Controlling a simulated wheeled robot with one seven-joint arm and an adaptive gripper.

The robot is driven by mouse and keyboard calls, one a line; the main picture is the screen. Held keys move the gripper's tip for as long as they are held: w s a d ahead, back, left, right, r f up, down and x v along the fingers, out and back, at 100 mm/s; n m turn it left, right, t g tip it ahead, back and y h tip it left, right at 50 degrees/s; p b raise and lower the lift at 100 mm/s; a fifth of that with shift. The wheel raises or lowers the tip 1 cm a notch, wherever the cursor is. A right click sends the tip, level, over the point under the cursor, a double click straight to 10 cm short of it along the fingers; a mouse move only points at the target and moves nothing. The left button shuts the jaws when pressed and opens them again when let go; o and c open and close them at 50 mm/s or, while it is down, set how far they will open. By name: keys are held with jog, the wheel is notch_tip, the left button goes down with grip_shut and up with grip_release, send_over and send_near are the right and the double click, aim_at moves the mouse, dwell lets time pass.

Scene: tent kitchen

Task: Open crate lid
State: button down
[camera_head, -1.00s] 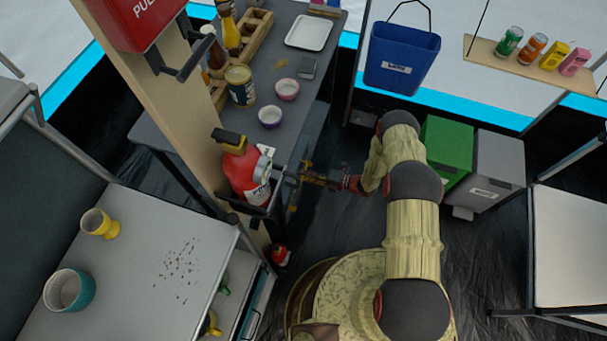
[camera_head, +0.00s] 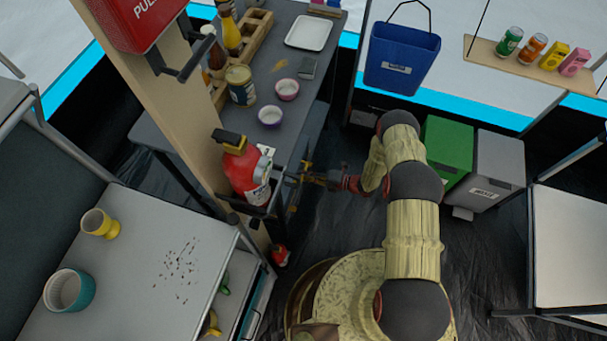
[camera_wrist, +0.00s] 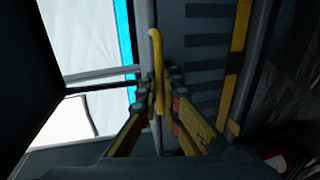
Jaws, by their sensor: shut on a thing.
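My gripper (camera_wrist: 158,95) is shut on a yellow handle (camera_wrist: 156,48) in the wrist view, with one finger on each side of its lower part. The handle stands along a dark grey edge. To its right is a dark, slatted surface with a yellow stripe (camera_wrist: 236,70), which looks like part of the crate. In the head view my gripper (camera_head: 306,178) is low beside the grey table, just right of the red fire extinguisher. The crate and its lid are mostly hidden there, so I cannot tell how far the lid is open.
The fire extinguisher (camera_head: 246,174) hangs on the wooden post left of my gripper. The grey table (camera_head: 295,68) above holds bowls, bottles and a white tray. A green bin (camera_head: 446,148) and a grey bin (camera_head: 495,170) stand right of my arm. Dark floor lies between.

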jog(key=w+a+r+g+h+p, duration=0.1)
jog(key=a+r+h+p, duration=0.2)
jog(key=r+p, duration=0.4)
jog(key=w+a+r+g+h+p, duration=0.1)
jog(key=a+r+h+p, duration=0.2)
jog(key=r+p, duration=0.5)
jog(key=shift+w+a+r, duration=0.2)
jog(key=shift+a+r, duration=0.05)
jog(key=shift+r, duration=1.3)
jog(key=c, duration=2.1)
grip_release()
jog(key=shift+o, duration=0.2)
jog(key=shift+d, duration=0.1)
jog(key=v, duration=1.2)
jog(key=shift+w, duration=0.1)
